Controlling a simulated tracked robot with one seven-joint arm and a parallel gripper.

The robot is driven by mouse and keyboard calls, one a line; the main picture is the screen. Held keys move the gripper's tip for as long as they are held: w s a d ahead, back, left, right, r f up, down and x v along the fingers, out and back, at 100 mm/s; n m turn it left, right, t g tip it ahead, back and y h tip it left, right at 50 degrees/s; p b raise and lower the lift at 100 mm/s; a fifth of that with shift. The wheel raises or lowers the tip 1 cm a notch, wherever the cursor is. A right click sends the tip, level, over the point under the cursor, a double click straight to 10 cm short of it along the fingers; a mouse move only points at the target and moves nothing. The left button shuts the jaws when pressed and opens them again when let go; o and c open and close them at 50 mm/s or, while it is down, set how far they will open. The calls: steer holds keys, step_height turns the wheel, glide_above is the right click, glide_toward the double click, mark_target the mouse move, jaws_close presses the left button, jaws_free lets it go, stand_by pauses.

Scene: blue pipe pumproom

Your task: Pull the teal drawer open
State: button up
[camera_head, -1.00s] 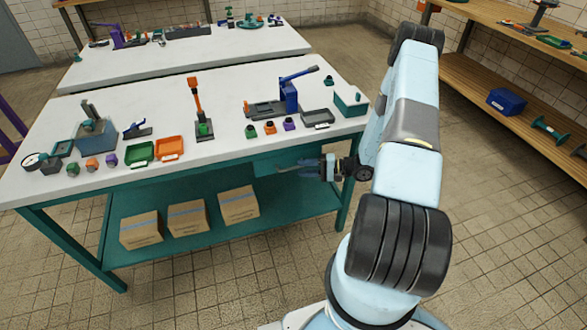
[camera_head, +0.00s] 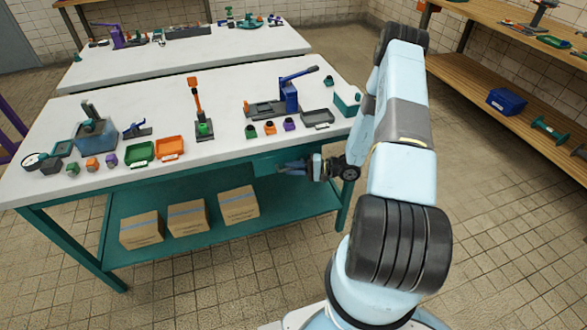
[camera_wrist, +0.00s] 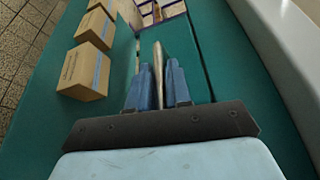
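The teal drawer (camera_head: 267,166) is under the white tabletop, and its front shows only partly behind my gripper in the body camera view. My gripper (camera_head: 284,167) is at the drawer front, below the tabletop edge. In the wrist view, my gripper's two blue fingers (camera_wrist: 158,68) stand close together with a pale metallic bar (camera_wrist: 158,55), seemingly the drawer handle, between them. Whether both fingers press on the bar cannot be told. How far the drawer stands out is not clear.
Three cardboard boxes (camera_head: 185,217) stand on the teal lower shelf (camera_head: 265,219), left of my gripper. The white tabletop (camera_head: 225,148) above carries several tools, trays and small coloured blocks. A wooden shelf (camera_head: 480,85) is at the right. The floor in front is clear.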

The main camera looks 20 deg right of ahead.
jaws_close()
steer(key=shift+s, duration=0.15)
steer(key=s, duration=1.9)
steer(key=shift+f, duration=0.1)
steer(key=o, duration=0.5)
jaws_free()
steer(key=shift+w, duration=0.1)
steer(key=shift+d, duration=0.1)
steer(key=v, duration=1.3)
steer(key=shift+d, duration=0.35)
